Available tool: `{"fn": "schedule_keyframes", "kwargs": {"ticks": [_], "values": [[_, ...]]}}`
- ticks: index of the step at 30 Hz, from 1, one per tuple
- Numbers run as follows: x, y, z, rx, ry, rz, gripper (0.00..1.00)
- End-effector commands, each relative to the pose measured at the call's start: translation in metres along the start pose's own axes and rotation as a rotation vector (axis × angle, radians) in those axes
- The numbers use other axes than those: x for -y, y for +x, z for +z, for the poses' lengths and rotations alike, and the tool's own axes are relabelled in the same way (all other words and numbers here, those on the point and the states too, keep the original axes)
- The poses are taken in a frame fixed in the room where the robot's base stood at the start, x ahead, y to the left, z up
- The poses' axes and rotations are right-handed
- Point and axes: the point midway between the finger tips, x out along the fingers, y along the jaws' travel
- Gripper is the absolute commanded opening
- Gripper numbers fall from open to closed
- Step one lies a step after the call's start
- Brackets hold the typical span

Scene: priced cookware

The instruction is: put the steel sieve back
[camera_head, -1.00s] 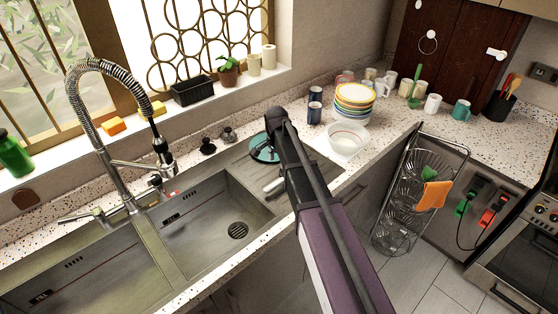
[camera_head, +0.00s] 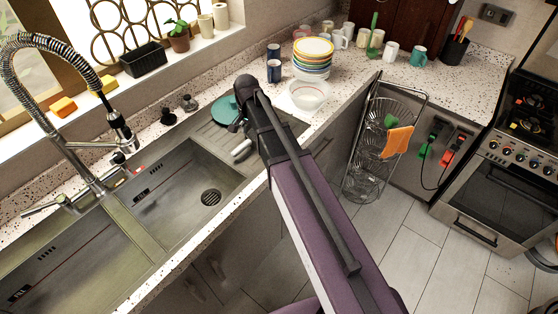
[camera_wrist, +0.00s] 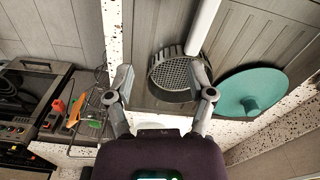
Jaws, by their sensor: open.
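The steel sieve (camera_wrist: 168,84), a round dark-grey pan with a mesh bottom and a pale straight handle (camera_wrist: 203,27), lies on the ribbed drainboard. In the wrist view it is ahead of my gripper (camera_wrist: 161,76), whose two fingers are spread apart; the right finger overlaps the sieve's edge. I cannot tell how far the fingers are from it. In the head view my arm hides most of the sieve, and only a pale handle end (camera_head: 241,148) shows beside the arm. A teal round lid (camera_wrist: 248,92) lies next to the sieve; it also shows in the head view (camera_head: 224,110).
The sink (camera_head: 190,200) with its tall faucet is at the left. A glass bowl (camera_head: 309,95), stacked plates (camera_head: 312,60) and several mugs stand behind on the counter. A wire rack (camera_head: 385,140) and the oven (camera_head: 495,195) stand at the right, with open floor before them.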

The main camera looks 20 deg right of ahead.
Motion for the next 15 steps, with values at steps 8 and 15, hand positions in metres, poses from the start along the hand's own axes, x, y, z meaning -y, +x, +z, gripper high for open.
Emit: {"fn": "schedule_keyframes", "kwargs": {"ticks": [8, 15], "values": [[-0.095, 0.0, 0.051, 0.005, -0.356, -0.001, 0.7], [-0.148, 0.0, 0.083, 0.008, -0.616, -0.004, 0.7]]}}
